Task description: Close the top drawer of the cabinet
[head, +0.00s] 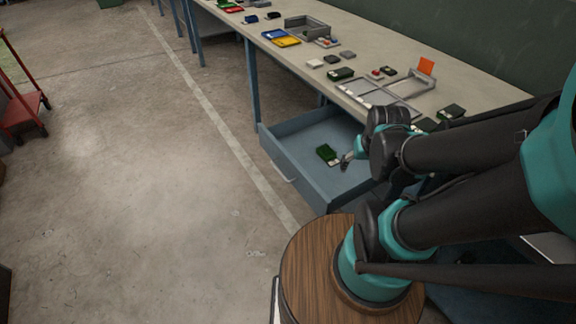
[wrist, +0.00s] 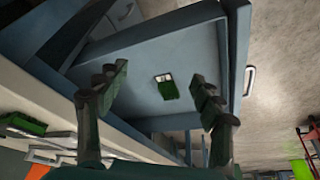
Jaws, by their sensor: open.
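The top drawer (head: 285,165) is a blue-grey box pulled out from under the workbench, and its inside shows. Its pale handle (head: 283,173) is on the outer front face; in the wrist view the handle (wrist: 249,80) is at the right. A green item with a pale end (head: 327,154) lies on the drawer floor, and it also shows in the wrist view (wrist: 167,88). My arm hides the drawer's right part.
The bench top (head: 300,62) carries trays, small dark parts and an orange card (head: 426,66). Blue bench legs (head: 252,85) stand behind the drawer. A red cart (head: 22,108) is at the far left. The concrete floor (head: 130,190) left of the drawer is clear.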

